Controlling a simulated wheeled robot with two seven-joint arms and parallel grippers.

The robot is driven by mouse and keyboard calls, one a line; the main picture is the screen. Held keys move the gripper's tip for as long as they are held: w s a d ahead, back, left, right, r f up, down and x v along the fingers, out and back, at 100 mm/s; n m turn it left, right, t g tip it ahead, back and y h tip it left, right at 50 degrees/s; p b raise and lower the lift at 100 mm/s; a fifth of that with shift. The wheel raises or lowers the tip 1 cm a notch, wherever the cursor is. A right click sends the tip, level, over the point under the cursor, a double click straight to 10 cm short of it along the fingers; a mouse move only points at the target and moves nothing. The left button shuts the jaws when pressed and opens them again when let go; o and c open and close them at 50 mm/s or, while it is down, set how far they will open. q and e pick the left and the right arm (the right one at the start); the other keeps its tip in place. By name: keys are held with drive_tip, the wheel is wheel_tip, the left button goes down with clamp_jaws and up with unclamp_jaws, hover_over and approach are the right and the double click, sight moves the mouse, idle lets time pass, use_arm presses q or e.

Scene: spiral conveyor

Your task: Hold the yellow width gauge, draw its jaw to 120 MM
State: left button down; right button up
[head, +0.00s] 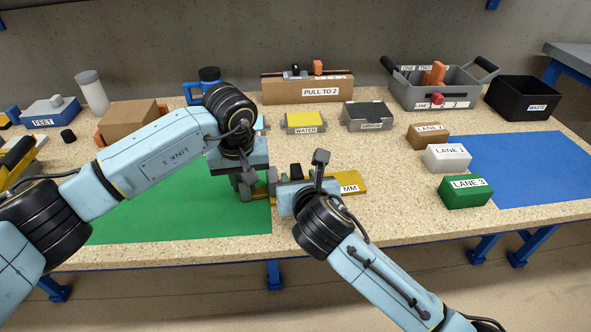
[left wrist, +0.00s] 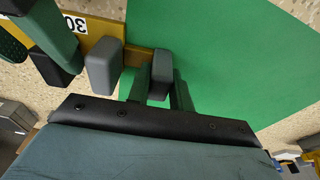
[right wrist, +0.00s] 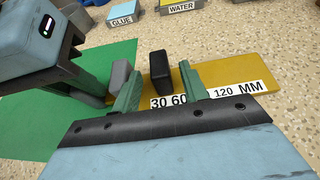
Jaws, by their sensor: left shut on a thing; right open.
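The yellow width gauge (head: 356,178) lies at the front of the table, partly over the green mat. Its scale reads 30, 60, 120 and MM in the right wrist view (right wrist: 228,72). My left gripper (left wrist: 160,88) is shut on a grey grip block (left wrist: 161,72) at the gauge's end. A second grey block (left wrist: 103,66), the fixed jaw, stands beside it. My right gripper (right wrist: 160,88) is open, its fingers on either side of the black sliding jaw (right wrist: 160,67). The jaw stands near the 30 and 60 marks, apart from the grey block. Finger contact cannot be told.
A green mat (head: 150,228) lies left and a blue mat (head: 525,165) right. LANE blocks, including the green one (head: 465,192), stand right of the gauge. WATER (head: 305,120) and another small box stand behind. Bare table lies between the gauge and the LANE blocks.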

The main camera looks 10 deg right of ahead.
sight(296, 171)
drive_tip(key=shift+x, duration=2.8)
drive_tip(key=shift+s, duration=0.1)
clamp_jaws()
